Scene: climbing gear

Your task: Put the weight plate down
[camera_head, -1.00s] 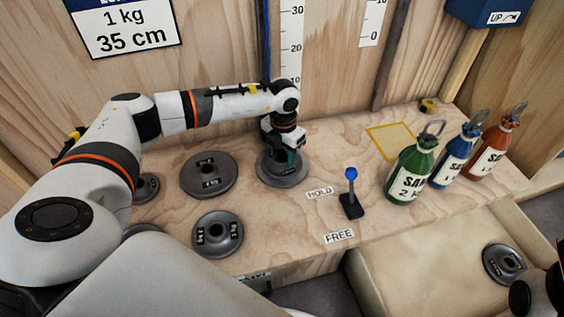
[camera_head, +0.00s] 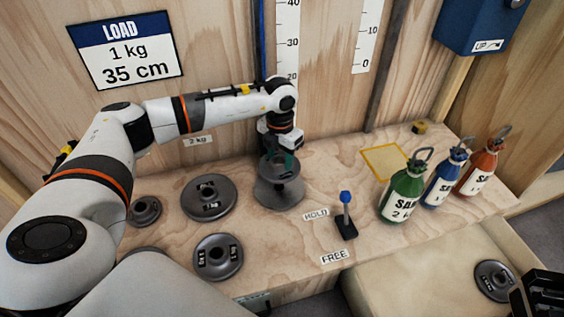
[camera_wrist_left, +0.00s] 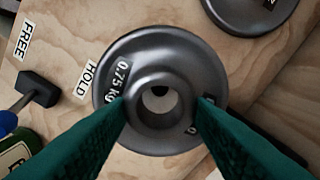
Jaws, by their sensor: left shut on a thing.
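A grey round weight plate (camera_head: 279,194) marked 0.75 kg is at the back middle of the wooden bench, left of the HOLD label. My left gripper (camera_head: 280,160) points down from above and is shut on its raised hub. In the left wrist view, the green fingers sit on both sides of the hub of the plate (camera_wrist_left: 160,49), and its central hole shows between them. I cannot tell for sure whether the plate touches the bench. My right gripper (camera_head: 540,297) shows only partly, dark, at the bottom right corner; its jaws cannot be made out.
Several other plates lie to the left, including a large one (camera_head: 208,197) and one nearer me (camera_head: 217,258). A lever (camera_head: 346,216) with a blue knob stands to the right. Green (camera_head: 403,196), blue and red bottles stand farther right. A yellow-outlined square (camera_head: 386,161) is bare.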

